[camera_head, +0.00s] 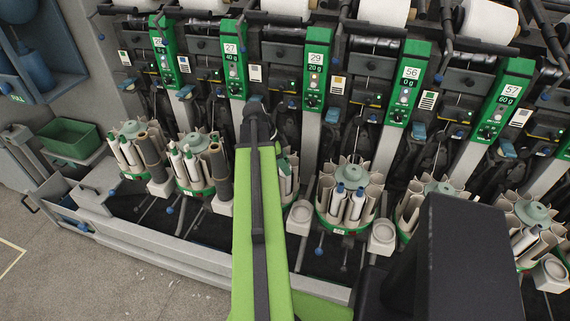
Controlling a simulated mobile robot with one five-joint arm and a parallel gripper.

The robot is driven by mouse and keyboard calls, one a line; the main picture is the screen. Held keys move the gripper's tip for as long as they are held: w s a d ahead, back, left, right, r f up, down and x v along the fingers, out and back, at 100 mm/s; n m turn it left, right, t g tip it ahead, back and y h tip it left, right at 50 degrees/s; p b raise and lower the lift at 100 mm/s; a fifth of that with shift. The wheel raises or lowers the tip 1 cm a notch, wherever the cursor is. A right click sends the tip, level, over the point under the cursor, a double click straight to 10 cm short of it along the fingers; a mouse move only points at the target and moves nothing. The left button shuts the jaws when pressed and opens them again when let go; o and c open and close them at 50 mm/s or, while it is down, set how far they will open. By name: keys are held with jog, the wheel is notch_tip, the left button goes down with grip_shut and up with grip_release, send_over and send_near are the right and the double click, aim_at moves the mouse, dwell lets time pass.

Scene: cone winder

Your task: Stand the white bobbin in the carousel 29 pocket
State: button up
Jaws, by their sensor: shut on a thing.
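The green plate marked 29 (315,67) stands on the machine front at the middle. The carousel beside its grey column (306,150) is mostly covered by my green arm; only a sliver of that carousel (288,178) shows at the arm's right edge. My arm reaches up from the bottom to a dark wrist joint in front of the machine. My gripper is not visible beyond or below this joint, and I cannot see any white bobbin held by it. The carousel's pockets and what they hold are largely hidden.
Neighbouring carousels with bobbins stand left (194,165) and right (350,198), under plates 27 (232,62) and 56 (408,84). A green bin (68,138) sits at far left. A grey rail (180,252) runs along the machine's front.

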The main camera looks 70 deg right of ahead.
jog(key=shift+f, duration=0.1)
dwell(0.3)
jog(key=shift+f+b, duration=0.35)
jog(key=shift+b, duration=0.1)
jog(key=shift+f+b, duration=0.3)
jog(key=o, duration=1.3)
jog(key=shift+c, duration=0.2)
jog(key=p+v, duration=1.6)
jog(key=v, duration=0.1)
jog(key=shift+r, duration=0.25)
jog(key=shift+w, duration=0.1)
